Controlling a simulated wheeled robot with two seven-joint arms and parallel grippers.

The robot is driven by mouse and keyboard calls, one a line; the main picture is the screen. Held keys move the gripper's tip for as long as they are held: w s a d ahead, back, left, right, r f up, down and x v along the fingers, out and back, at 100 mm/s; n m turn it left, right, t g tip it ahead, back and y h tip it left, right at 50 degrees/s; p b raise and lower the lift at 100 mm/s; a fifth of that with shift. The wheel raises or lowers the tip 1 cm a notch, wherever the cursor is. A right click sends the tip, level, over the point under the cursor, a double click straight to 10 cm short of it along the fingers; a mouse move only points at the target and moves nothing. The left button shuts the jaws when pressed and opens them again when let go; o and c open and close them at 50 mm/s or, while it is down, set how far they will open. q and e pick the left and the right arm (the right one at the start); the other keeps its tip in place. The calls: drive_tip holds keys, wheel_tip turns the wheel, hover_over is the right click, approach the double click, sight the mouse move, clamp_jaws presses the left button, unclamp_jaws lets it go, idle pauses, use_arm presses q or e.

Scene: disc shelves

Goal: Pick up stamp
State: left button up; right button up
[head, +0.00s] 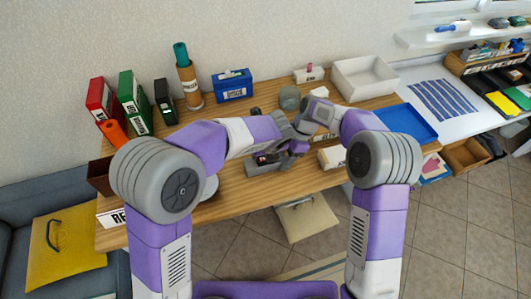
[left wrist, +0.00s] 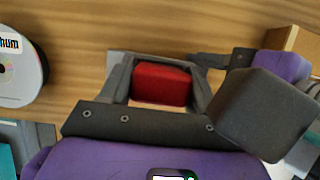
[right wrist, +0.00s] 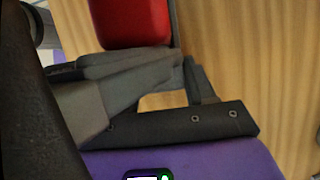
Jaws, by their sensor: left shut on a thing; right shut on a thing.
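A red block (left wrist: 162,84), which I take to be the stamp, sits between the fingers of my left gripper (left wrist: 162,72) in the left wrist view. My left gripper is shut on it. The red block (right wrist: 130,20) also shows at the top of the right wrist view, at the fingers of my right gripper (right wrist: 178,55). That gripper is shut, seemingly on the same block; its contact is partly hidden. In the head view both grippers meet over the table's middle, my right gripper (head: 300,143) close against the left, and they hide most of the block.
On the wooden table (head: 235,185), a grey box (head: 265,168) stands just below the grippers. A disc (left wrist: 18,68) lies left of the left gripper.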

use_arm(q)
drive_tip(key=t, duration=0.1)
drive_tip(key=s+t, duration=0.1)
drive_tip(key=shift+s+d+f+t+y, duration=0.25)
drive_tip(key=shift+s+d+t+y, duration=0.05)
drive_tip(key=shift+s+t+y, duration=0.1)
drive_tip(key=shift+s+t, duration=0.1)
drive_tip(key=shift+t, duration=0.2)
clamp_jaws()
wheel_tip(320, 180, up, 5)
drive_tip(key=s, duration=0.2)
drive_tip(key=s+d+r+g, duration=0.1)
drive_tip(key=s+d+g, duration=0.1)
drive_tip(key=s, duration=0.8)
drive_tip(key=s+d+r+g+h, duration=0.1)
drive_tip(key=s+d, duration=0.3)
drive_tip(key=s, duration=0.6)
drive_tip(key=shift+d+r+g, duration=0.3)
drive_tip(key=shift+d+g, duration=0.05)
drive_tip(key=shift+g, duration=0.05)
use_arm(e)
drive_tip(key=o, duration=1.1)
